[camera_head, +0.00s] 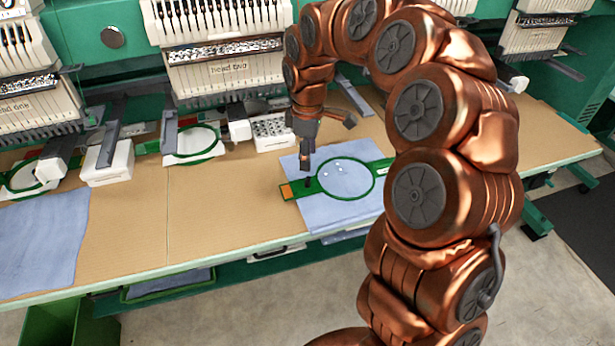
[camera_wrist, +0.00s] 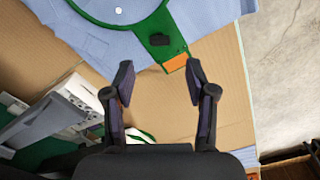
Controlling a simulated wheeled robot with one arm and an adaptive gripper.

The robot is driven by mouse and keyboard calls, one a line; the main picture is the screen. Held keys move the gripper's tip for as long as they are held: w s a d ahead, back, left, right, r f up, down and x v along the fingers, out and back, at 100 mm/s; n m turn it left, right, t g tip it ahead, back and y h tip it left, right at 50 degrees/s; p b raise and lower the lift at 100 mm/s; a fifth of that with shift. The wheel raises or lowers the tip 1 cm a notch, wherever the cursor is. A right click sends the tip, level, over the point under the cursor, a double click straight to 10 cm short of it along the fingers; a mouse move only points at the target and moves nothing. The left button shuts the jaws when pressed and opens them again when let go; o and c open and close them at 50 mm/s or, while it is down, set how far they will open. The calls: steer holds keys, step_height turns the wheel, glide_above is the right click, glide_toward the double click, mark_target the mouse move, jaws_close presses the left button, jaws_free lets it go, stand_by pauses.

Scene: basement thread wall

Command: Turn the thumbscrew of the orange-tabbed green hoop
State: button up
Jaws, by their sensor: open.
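The green hoop (camera_head: 346,196) lies on light blue cloth (camera_head: 355,212) on the tan table, with an orange tab (camera_head: 286,191) at its left end. Its dark thumbscrew (camera_head: 308,182) stands on the green arm between tab and ring. The wrist view shows the thumbscrew (camera_wrist: 158,40) and orange tab (camera_wrist: 176,63) near the top centre. My gripper (camera_head: 304,164) points down just above the thumbscrew in the head view. In the wrist view my gripper (camera_wrist: 160,82) is open, with nothing between its fingers. The thumbscrew is ahead of the fingertips, and I see no contact.
Embroidery machine heads (camera_head: 225,70) line the back. Another green hoop (camera_head: 193,145) with white fabric is behind to the left. A white box (camera_head: 272,132) stands behind my gripper. Blue cloth (camera_head: 40,235) covers the table's left end. The table between is clear.

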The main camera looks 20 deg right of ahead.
mark_target(308, 179)
steer(key=shift+f+p, duration=0.8)
steer(key=shift+f, duration=3.05)
steer(key=shift+c, duration=0.4)
jaws_close()
